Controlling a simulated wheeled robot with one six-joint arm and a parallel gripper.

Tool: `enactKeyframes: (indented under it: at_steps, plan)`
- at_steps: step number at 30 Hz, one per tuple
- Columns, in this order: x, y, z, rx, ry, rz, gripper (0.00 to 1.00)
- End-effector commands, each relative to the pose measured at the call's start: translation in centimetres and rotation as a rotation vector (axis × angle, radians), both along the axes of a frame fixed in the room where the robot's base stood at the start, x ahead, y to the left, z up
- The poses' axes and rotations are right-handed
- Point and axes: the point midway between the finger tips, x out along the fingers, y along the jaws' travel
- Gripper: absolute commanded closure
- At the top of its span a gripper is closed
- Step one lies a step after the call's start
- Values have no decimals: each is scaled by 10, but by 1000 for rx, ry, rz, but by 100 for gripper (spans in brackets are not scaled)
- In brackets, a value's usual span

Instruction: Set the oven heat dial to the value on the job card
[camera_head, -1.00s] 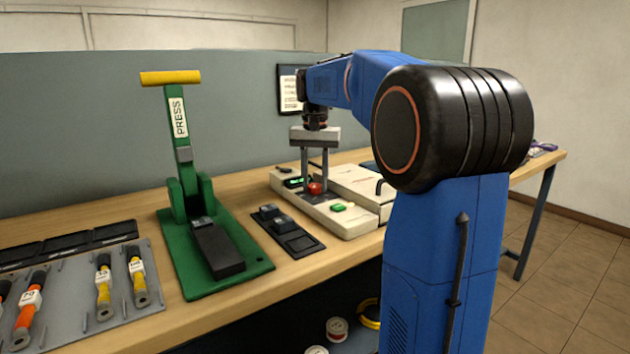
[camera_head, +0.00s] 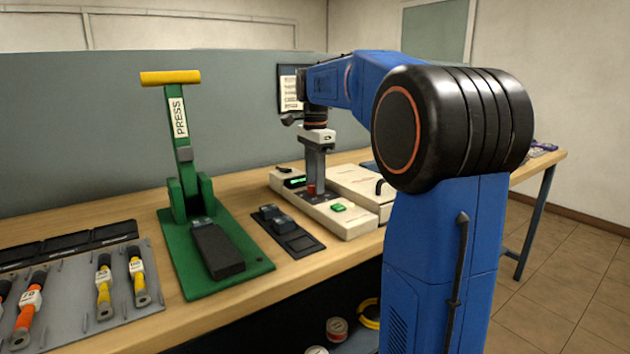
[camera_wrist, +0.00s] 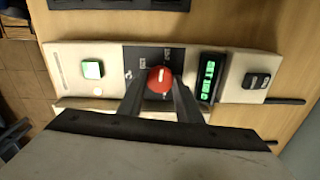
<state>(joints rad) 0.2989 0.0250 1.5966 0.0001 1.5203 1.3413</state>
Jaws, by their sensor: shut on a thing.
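The oven's cream control panel (camera_head: 352,226) lies on the bench, with a dark plate around its dial. The red dial (camera_wrist: 160,79) has a pale pointer mark, upright in the wrist view; in the head view the dial (camera_head: 311,189) is mostly hidden by my fingers. My gripper (camera_wrist: 160,92) points down and is shut on the dial, one finger at each side. A green-lit display (camera_wrist: 208,77) sits beside the dial; I cannot read its figures surely. A framed card (camera_head: 290,88) hangs on the back partition, partly behind my arm; its text is too small to read.
A green press (camera_head: 190,270) with a yellow handle stands left of the panel. A black tray (camera_head: 300,243) lies between them. A green button (camera_wrist: 92,69) and a dark switch (camera_wrist: 257,81) are on the panel. A rack (camera_head: 70,325) with several tools is at lower left.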

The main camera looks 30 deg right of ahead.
Motion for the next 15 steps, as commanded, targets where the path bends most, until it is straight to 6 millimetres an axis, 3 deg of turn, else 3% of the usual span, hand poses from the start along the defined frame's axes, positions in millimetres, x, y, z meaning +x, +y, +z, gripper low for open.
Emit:
enactKeyframes:
  at_steps: [15]
  plan:
    - [1, 0, 1, -1, -4, -170, 91]
